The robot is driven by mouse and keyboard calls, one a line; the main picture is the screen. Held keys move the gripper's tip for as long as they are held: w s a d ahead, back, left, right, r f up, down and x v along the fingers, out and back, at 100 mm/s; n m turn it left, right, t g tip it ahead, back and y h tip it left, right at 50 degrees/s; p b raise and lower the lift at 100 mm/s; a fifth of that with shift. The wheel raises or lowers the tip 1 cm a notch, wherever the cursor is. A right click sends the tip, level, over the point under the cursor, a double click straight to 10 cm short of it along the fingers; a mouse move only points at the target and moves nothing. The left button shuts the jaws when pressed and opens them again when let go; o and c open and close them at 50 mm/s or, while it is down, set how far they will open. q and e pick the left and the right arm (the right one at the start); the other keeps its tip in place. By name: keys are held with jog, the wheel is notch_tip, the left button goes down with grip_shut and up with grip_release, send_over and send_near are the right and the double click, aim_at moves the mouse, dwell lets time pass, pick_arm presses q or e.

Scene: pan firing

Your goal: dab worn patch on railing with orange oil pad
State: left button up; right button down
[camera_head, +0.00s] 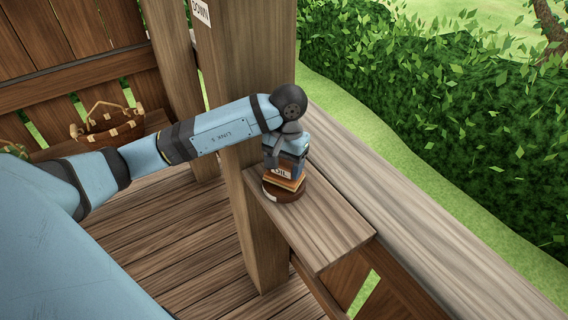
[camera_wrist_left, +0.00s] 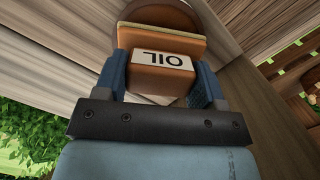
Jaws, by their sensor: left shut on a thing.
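The orange oil pad (camera_head: 283,173) is an orange-brown block with a white label reading OIL. It also shows in the left wrist view (camera_wrist_left: 150,78). My left gripper (camera_head: 285,165) is shut on it, with blue fingers on both sides of the block in the left wrist view (camera_wrist_left: 163,82). The pad is over a round dark brown piece (camera_head: 286,190) on the railing (camera_head: 320,225); whether they touch I cannot tell. That round piece could be the worn patch or a dish. My right gripper is not in view.
A wooden post (camera_head: 257,230) stands close to the left of the gripper. A wicker basket (camera_head: 108,125) sits on a bench at the back left. The near part of the railing top is clear. Green hedge (camera_head: 450,120) lies beyond the railing.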

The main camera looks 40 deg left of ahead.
aim_at(282, 165)
pick_arm(q)
jog(key=shift+f+b, duration=0.5)
jog(key=shift+b, duration=0.05)
dwell(0.5)
jog(key=shift+f+b, duration=0.15)
jog(key=shift+b, duration=0.4)
dwell(2.0)
jog(key=shift+r+p, duration=0.9)
jog(key=shift+r, duration=2.7)
jog(key=shift+s, duration=0.1)
